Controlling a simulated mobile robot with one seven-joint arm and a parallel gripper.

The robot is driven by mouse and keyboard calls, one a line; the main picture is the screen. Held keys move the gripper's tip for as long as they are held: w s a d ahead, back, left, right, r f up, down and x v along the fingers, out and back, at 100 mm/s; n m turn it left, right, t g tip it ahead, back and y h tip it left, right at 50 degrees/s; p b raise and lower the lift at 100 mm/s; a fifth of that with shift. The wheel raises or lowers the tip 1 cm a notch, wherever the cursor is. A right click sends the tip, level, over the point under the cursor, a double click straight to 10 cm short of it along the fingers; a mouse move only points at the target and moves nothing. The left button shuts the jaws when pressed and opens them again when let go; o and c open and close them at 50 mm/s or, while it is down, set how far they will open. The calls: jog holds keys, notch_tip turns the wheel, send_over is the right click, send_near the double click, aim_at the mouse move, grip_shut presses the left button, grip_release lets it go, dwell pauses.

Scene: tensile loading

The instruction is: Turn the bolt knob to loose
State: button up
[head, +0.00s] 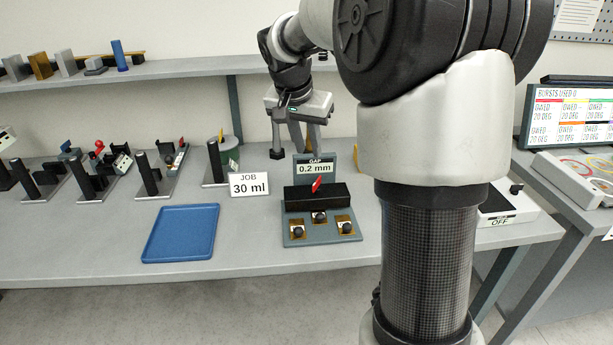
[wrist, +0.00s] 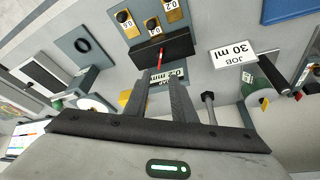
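No label marks the bolt knob, so I cannot tell which part it is. A grey fixture (head: 290,240) carries a black block (head: 330,195) with a red pointer (head: 316,184) on top and several small black knobs below. The red pointer also shows in the wrist view (wrist: 161,58), beyond the fingers. My gripper (head: 307,150) is above the bench behind the fixture. Its two fingers (wrist: 158,84) are apart with nothing seen between them. A bolt-like grey post with a dark head (wrist: 208,97) shows beside one finger; I cannot tell what it is fixed to.
The GAP sign (head: 316,168) reads 0.2 mm. A JOB card (head: 249,184) reads 30 ml. A blue tray (head: 181,233) lies at the bench front. Several devices with black posts stand left; one has a red knob (head: 99,146). A shelf (head: 180,68) runs behind.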

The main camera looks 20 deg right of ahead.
aim_at(315, 183)
jog(key=b+x, duration=0.1)
jog(key=x, duration=1.3)
jog(key=shift+a+b, duration=0.1)
jog(key=shift+b, duration=0.3)
grip_shut()
